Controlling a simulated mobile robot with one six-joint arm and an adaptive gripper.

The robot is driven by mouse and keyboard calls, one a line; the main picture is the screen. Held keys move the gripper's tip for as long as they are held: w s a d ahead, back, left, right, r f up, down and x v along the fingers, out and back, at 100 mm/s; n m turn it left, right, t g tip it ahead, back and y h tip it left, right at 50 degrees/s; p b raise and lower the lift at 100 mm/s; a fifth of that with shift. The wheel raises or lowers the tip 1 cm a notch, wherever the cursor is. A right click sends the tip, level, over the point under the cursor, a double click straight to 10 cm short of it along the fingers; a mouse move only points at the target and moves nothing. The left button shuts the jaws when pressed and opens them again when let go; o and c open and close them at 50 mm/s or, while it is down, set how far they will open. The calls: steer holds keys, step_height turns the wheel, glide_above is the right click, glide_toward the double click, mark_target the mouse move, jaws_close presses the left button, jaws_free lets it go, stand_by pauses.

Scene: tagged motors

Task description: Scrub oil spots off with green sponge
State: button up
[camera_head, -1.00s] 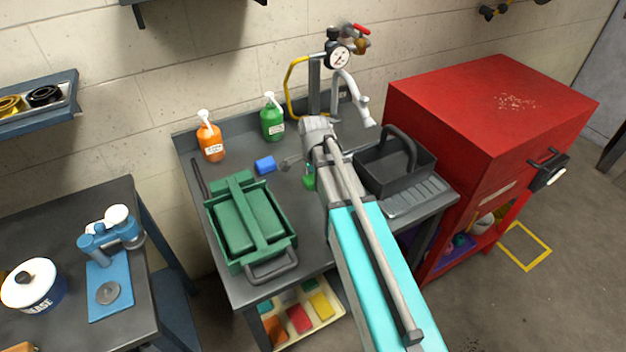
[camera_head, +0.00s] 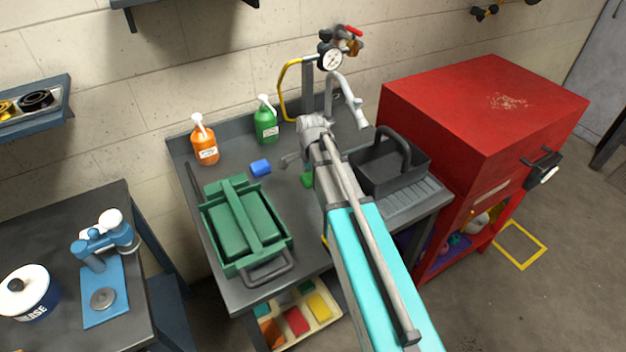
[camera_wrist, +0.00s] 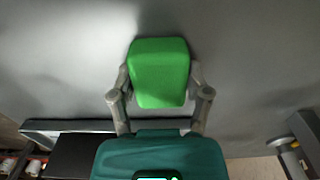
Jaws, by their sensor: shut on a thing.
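The green sponge (camera_wrist: 160,72) is between the two fingers of my gripper (camera_wrist: 159,76) in the wrist view. My gripper is shut on its sides. Behind the sponge is the plain grey worktop (camera_wrist: 245,65); I cannot tell whether the sponge touches it. Faint darker patches show on that surface, but I cannot tell whether they are oil spots or shadows. In the head view a small part of the green sponge (camera_head: 307,180) shows beside my arm, over the sink bench (camera_head: 300,228). My arm hides most of the gripper there.
A green toolbox (camera_head: 240,228) stands left on the bench. A black caddy (camera_head: 385,170) and faucet (camera_head: 343,98) are right, beside a red cabinet (camera_head: 450,120).

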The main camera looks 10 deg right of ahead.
mark_target(299, 166)
steer(key=shift+w+a, duration=0.2)
steer(key=shift+w, duration=0.3)
steer(key=shift+w+a, duration=0.15)
steer(key=shift+w, duration=0.35)
steer(key=shift+w, duration=0.15)
steer(key=shift+w+a, duration=0.25)
steer(key=shift+w, duration=0.45)
steer(key=shift+w+a, duration=0.25)
steer(key=shift+w, duration=0.4)
steer(key=shift+w, duration=0.1)
steer(key=shift+w+a, duration=0.25)
steer(key=shift+w, duration=0.5)
steer(key=shift+w+a, duration=0.25)
steer(key=shift+w, duration=0.5)
steer(key=shift+s, duration=0.1)
steer(key=shift+r+p, duration=3)
steer(key=shift+p, duration=0.05)
steer(key=shift+r, duration=0.1)
steer(key=shift+r+p, duration=1.45)
steer(key=shift+p, duration=0.05)
